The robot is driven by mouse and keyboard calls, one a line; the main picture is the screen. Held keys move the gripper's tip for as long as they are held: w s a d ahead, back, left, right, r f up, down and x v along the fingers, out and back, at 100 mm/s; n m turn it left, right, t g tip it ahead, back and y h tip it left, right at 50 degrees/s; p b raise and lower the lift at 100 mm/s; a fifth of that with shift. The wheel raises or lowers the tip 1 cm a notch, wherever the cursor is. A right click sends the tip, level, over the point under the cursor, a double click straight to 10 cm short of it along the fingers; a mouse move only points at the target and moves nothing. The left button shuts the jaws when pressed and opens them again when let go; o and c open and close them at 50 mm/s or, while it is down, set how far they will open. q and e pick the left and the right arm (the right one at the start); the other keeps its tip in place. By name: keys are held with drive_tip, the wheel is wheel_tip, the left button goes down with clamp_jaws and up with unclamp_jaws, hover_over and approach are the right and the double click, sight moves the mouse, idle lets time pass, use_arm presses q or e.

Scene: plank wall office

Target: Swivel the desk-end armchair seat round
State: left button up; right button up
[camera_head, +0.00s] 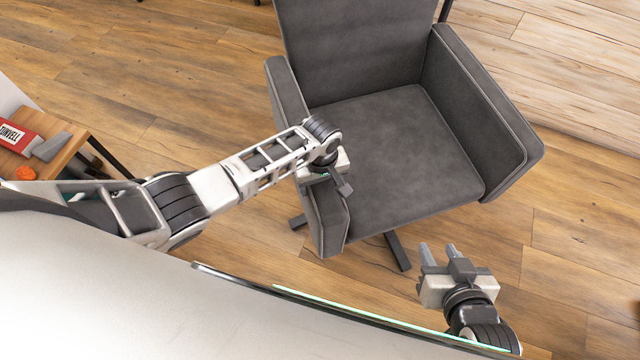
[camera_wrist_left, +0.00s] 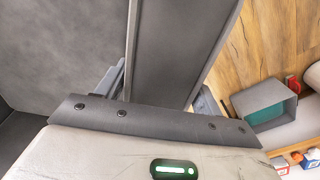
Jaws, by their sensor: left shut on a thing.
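The grey armchair (camera_head: 400,140) stands on the wood floor with its seat facing toward me and its backrest (camera_head: 355,45) at the far side. My left gripper (camera_head: 335,185) is at the armrest on the picture's left (camera_head: 328,222), near its front end. In the left wrist view the armrest (camera_wrist_left: 175,50) runs between the two fingers, and the gripper is shut on it. My right gripper (camera_head: 440,255) is in front of the chair, apart from it, with its two fingers spread and nothing visible between them. Part of the chair's base (camera_head: 397,250) shows below the seat.
A small wooden table (camera_head: 60,150) at the left holds a red box (camera_head: 18,137), a grey item and an orange item. Floor (camera_head: 570,250) is clear right of the chair. The left wrist view shows a grey-green bin (camera_wrist_left: 265,108) and a shelf with small things at right.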

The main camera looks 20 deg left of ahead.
use_arm(q)
drive_tip(key=o, duration=1.4)
use_arm(e)
drive_tip(key=shift+w+r, duration=0.5)
drive_tip(key=shift+w, duration=0.1)
use_arm(q)
wheel_tip(320, 180, up, 16)
drive_tip(key=p, duration=0.3)
use_arm(e)
drive_tip(key=shift+s+d+r, duration=0.25)
drive_tip(key=shift+s+r, duration=0.15)
drive_tip(key=shift+r, duration=0.1)
use_arm(q)
drive_tip(key=shift+f, duration=0.1)
